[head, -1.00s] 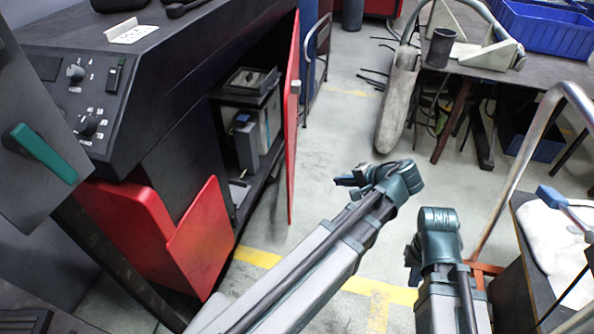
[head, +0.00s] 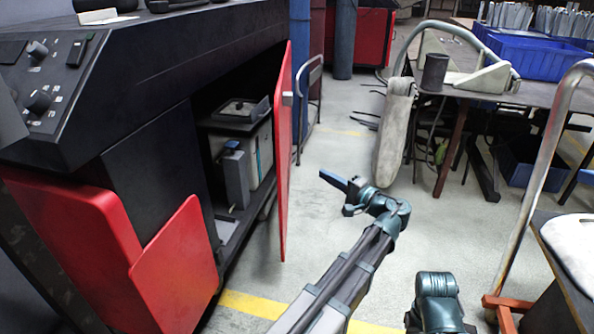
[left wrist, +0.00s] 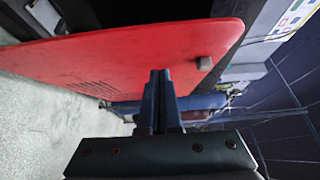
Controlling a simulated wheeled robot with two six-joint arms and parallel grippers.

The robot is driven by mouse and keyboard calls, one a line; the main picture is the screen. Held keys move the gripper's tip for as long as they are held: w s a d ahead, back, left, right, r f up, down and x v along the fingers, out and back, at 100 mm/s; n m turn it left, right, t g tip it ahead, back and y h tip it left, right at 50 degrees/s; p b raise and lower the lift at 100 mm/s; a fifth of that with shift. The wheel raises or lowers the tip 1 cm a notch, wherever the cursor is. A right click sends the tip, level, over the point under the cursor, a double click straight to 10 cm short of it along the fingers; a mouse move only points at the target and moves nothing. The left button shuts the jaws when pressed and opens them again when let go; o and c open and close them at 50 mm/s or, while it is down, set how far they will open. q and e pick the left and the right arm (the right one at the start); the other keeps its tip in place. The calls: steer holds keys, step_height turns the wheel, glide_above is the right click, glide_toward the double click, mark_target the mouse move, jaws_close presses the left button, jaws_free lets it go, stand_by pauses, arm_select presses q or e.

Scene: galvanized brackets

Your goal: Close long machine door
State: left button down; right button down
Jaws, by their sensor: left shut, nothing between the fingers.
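The long red machine door (head: 284,150) stands open in the head view, swung out from the black machine (head: 150,110). It shows edge-on, with a small grey handle block (head: 287,98) near its upper outer edge. In the left wrist view the red door panel (left wrist: 130,55) fills the upper left, with the handle block (left wrist: 204,63) near its end. My left gripper (head: 328,178) is shut and empty, to the right of the door and apparently apart from it; its fingers (left wrist: 160,95) point toward the panel. My right arm shows at the bottom, but its gripper fingers do not show.
Inside the open cabinet stands a grey unit (head: 240,150). A shorter red panel (head: 175,270) is on the machine's front. A workbench (head: 530,92) with blue bins (head: 540,45) stands at the right. A metal-railed cart (head: 545,160) stands nearer.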

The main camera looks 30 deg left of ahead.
arm_select(q)
steer(key=s+x, duration=0.2)
steer(key=x, duration=1)
steer(key=shift+s+a, duration=0.25)
steer(key=shift+a, duration=0.45)
